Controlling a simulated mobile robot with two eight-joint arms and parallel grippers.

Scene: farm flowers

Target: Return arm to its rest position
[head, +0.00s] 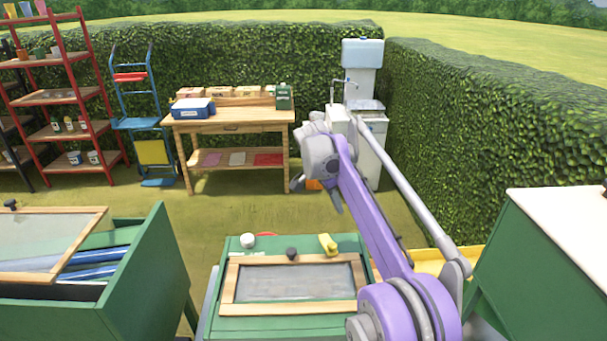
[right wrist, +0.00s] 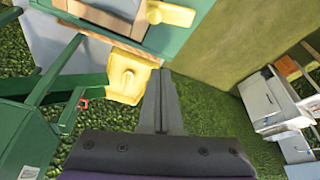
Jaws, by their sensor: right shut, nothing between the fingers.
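My right arm comes in from the lower right in purple and grey and reaches up and forward. Its right gripper (head: 336,202) hangs in the air beyond the green bench, in front of the wooden table and the sink. In the right wrist view the two grey fingers (right wrist: 162,100) are together, with nothing held between them. My left arm and gripper are in neither view.
A green bench (head: 220,325) with a wood-framed panel (head: 295,284), a white round item and a yellow item (head: 328,244) stands below. A green bin (head: 150,280) is left, a white-topped green box (head: 530,260) right. A wooden table (head: 235,116) and sink (head: 368,140) stand behind.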

